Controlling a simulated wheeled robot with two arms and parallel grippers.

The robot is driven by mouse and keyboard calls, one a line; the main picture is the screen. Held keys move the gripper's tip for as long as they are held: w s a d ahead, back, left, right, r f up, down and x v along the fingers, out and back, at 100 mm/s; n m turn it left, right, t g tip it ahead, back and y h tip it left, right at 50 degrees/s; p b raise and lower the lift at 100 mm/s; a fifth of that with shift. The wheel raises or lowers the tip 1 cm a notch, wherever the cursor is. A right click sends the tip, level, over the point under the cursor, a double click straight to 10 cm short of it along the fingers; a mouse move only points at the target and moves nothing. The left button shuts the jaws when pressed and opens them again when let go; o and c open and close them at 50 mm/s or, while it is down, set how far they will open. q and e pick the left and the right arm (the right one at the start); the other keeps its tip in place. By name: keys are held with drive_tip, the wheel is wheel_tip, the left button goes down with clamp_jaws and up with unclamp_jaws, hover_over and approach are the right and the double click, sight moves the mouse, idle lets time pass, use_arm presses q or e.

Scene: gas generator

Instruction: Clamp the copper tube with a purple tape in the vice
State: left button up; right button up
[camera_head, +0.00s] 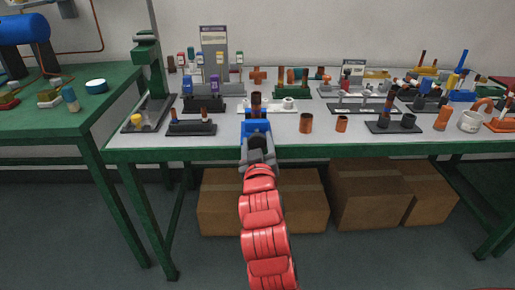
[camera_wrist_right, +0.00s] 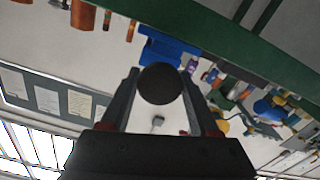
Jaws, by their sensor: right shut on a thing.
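A blue block that looks like the vice (camera_head: 256,127) is at the table's front edge, and it also shows in the wrist view (camera_wrist_right: 170,46). My right gripper (camera_head: 258,148) is directly in front of it. It is shut on a dark round part (camera_wrist_right: 160,84), seen end-on between the fingers. I cannot tell if this part belongs to the vice. A brown tube (camera_head: 256,100) stands upright just above the blue block in the head view; whether it is in the block or behind it is unclear. I cannot make out purple tape on any tube. My left gripper is not in view.
Loose copper tubes (camera_head: 306,123) (camera_head: 341,124) stand right of the vice. Dark bases with tubes (camera_head: 192,128) (camera_head: 392,124) stand to both sides. A green drill-press-like stand (camera_head: 147,60) is at the left. Cardboard boxes (camera_head: 222,206) are under the table (camera_head: 230,151).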

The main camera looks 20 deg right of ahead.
drive_tip(key=m+b, duration=0.1)
drive_tip(key=m, duration=0.2)
drive_tip(key=shift+f, duration=0.15)
drive_tip(key=shift+m+b, duration=0.65)
drive_tip(key=shift+m, duration=1.15)
drive_tip(key=o, duration=1.4)
drive_tip(key=shift+c, duration=0.2)
